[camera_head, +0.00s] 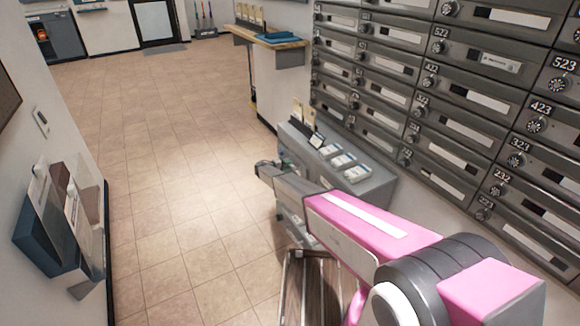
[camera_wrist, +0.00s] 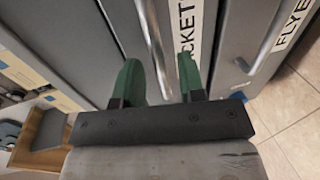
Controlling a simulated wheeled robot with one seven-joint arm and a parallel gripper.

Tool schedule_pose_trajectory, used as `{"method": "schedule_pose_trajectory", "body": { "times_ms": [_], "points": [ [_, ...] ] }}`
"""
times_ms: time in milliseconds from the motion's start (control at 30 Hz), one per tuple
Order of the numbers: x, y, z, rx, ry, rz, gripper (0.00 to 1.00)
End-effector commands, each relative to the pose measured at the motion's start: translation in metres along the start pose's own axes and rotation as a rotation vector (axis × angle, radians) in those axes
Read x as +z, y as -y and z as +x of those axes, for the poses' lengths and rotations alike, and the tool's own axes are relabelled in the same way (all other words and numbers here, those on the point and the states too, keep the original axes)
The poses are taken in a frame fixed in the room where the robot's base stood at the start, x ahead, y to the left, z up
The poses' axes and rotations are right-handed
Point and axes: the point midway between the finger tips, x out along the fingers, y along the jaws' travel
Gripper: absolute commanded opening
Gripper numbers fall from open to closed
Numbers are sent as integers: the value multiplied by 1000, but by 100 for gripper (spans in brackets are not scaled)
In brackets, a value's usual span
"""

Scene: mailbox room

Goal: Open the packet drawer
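The packet drawer (camera_wrist: 178,12) is a grey front with a white label, of which "CKET" shows in the wrist view. Its long silver handle (camera_wrist: 152,38) runs between the two green fingers of my gripper (camera_wrist: 159,70). The fingers are open, one on each side of the handle, with a visible gap on both sides. In the head view my gripper (camera_head: 265,169) is at the front of the low grey cabinet (camera_head: 372,190), left of its top. My arm hides much of the cabinet front there, and I cannot make out the packet label in that view.
A neighbouring drawer labelled "FLYE" (camera_wrist: 238,40) has its own handle (camera_wrist: 268,40). Mailboxes (camera_head: 440,100) line the right wall. A wall brochure holder (camera_head: 70,225) is at left. A wooden slatted thing (camera_head: 295,285) stands near the cabinet. The tiled floor (camera_head: 170,150) is clear.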

Motion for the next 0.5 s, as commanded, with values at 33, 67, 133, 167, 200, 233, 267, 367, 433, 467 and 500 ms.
{"method": "schedule_pose_trajectory", "body": {
  "times_ms": [33,67,133,167,200,233,267,367,433,467,500],
  "points": [
    [-1,0,7,0,1,0,36],
    [-1,0,10,0,0,0,36],
    [-1,0,16,1,-1,0,36],
    [-1,0,17,0,-1,0,36],
    [0,0,19,0,-1,0,36],
    [0,0,19,0,-1,0,36],
    [0,0,20,0,-1,0,36],
    [0,0,20,0,-2,0,36],
    [0,0,19,0,-1,0,36],
    [0,0,19,0,-1,0,30],
    [0,0,19,0,-1,0,17]
  ]
}}
